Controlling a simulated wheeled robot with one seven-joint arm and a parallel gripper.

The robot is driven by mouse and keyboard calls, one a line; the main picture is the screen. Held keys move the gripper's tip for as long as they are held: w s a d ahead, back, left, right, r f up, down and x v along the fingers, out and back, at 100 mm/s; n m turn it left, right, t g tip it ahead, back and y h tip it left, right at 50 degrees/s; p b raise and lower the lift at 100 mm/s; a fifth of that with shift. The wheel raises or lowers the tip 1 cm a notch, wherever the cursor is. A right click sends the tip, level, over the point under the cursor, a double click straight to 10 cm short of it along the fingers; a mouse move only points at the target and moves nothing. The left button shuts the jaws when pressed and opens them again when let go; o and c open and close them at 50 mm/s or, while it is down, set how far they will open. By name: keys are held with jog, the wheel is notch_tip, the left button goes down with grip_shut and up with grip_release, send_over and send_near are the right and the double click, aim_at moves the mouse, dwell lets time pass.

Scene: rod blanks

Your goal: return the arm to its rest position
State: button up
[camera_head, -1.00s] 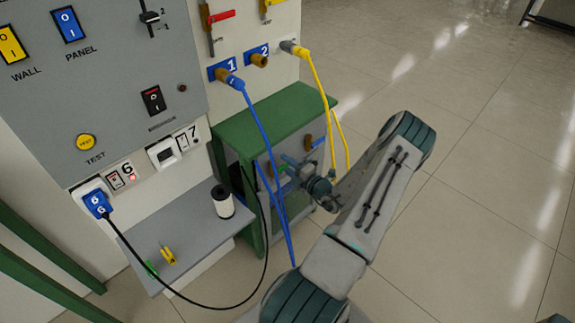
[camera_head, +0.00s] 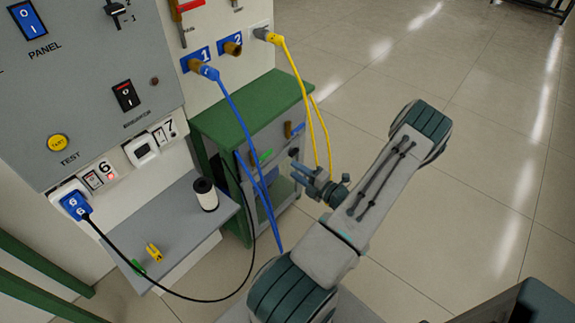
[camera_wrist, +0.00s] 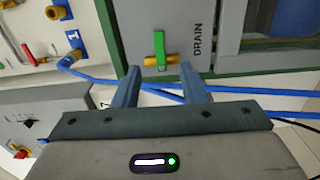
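My arm reaches up from the bottom of the head view, its elbow at the right and its forearm folded back toward the green cabinet. My gripper (camera_head: 308,176) is in front of the cabinet, apart from it. In the wrist view the two fingers of my gripper (camera_wrist: 159,70) stand apart with nothing held between them. Beyond the fingertips is a brass drain valve with a green handle (camera_wrist: 159,48), beside the word DRAIN. The handle stands across the brass pipe in that view.
Blue hose (camera_head: 238,115) and yellow hose (camera_head: 299,82) hang close to my gripper. The green cabinet (camera_head: 250,107) and a grey shelf (camera_head: 183,225) with a white roll (camera_head: 206,196) stand left. Open tiled floor (camera_head: 480,130) lies right.

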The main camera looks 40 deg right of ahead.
jog(key=shift+s, duration=0.45)
jog(key=w+a+r+n+g+y+p, duration=0.2)
jog(key=a+r+n+g+y, duration=0.4)
jog(key=a+r+n, duration=0.55)
jog(key=w+a+r+n+g+y+p, duration=0.25)
jog(key=a+r+n+g, duration=0.55)
jog(key=a+n, duration=0.65)
jog(key=s+a+r+n+h+p, duration=0.1)
jog(key=s+a+r+n+h, duration=0.1)
jog(key=r+n, duration=0.3)
jog(key=s+a+r+n+h+p, duration=0.1)
jog(key=s+a+r+n+h, duration=0.2)
jog(key=n, duration=1)
jog(key=s+a+r+n+g+h+p, duration=0.1)
jog(key=s+a+r+n+h, duration=0.2)
jog(key=r+n, duration=0.6)
jog(key=shift+s+h+p, duration=0.4)
jog(key=shift+s+h, duration=0.45)
jog(key=shift+s, duration=0.05)
jog(key=shift+a, duration=0.25)
